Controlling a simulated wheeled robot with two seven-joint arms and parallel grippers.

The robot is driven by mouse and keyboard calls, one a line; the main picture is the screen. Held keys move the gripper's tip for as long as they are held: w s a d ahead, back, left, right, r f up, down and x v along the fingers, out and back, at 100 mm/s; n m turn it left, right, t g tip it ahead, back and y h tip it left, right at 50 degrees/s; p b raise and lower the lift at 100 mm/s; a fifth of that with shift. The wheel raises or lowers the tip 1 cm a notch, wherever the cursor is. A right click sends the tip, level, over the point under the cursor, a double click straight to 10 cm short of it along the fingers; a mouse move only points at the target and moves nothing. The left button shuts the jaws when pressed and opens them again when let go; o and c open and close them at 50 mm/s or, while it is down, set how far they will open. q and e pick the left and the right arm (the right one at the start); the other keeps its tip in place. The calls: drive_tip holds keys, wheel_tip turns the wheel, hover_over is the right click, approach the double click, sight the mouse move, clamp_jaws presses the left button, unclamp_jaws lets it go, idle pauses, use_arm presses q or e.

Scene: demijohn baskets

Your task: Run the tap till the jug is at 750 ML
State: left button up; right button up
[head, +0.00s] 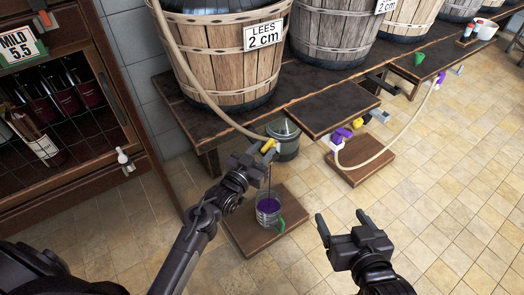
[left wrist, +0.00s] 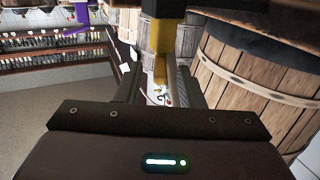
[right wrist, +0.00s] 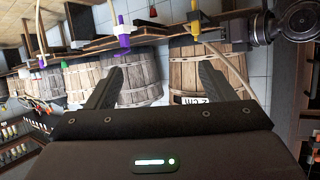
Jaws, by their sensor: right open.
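The jug (head: 268,208) is clear with a green handle (head: 282,226) and stands on a low brown board (head: 240,232). Purple liquid shows in it, but its scale is too small to read. A thin dark stream falls into it from the tap with the yellow handle (head: 267,146). My left gripper (head: 256,151) is at that tap, its fingers about the yellow handle, which also shows in the left wrist view (left wrist: 160,66). My right gripper (head: 341,222) is open and empty, right of the jug and apart from it.
A wooden barrel (head: 215,65) labelled LEES 2 cm (head: 263,36) stands on the dark bench (head: 330,108), its hose running to the tap. A purple-handled tap (head: 341,134) hangs over another board (head: 362,160). A grey lidded pot (head: 284,138) stands behind the jug. Tiled floor is clear at right.

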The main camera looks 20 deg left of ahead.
use_arm(q)
clamp_jaws()
use_arm(e)
drive_tip(key=s+d+f+g+h+p, duration=0.1)
drive_tip(key=s+f+g, duration=0.35)
drive_tip(key=f, duration=0.25)
use_arm(q)
drive_tip(key=m+g+h, duration=0.1)
drive_tip(key=h, duration=0.1)
drive_tip(key=a+m+g+h, duration=0.1)
drive_tip(key=m+h, duration=0.1)
drive_tip(key=w+a+m+g+h+b, duration=0.1)
drive_tip(key=m+h, duration=0.1)
drive_tip(key=h, duration=0.1)
use_arm(e)
drive_tip(key=w+r+t, duration=0.4)
drive_tip(key=r, duration=0.2)
drive_tip(key=shift+w+a+r+y, duration=0.15)
drive_tip(key=shift+a+r+y, duration=0.15)
drive_tip(key=shift+a+y, duration=0.15)
use_arm(q)
unclamp_jaws()
drive_tip(key=shift+s+a, duration=0.1)
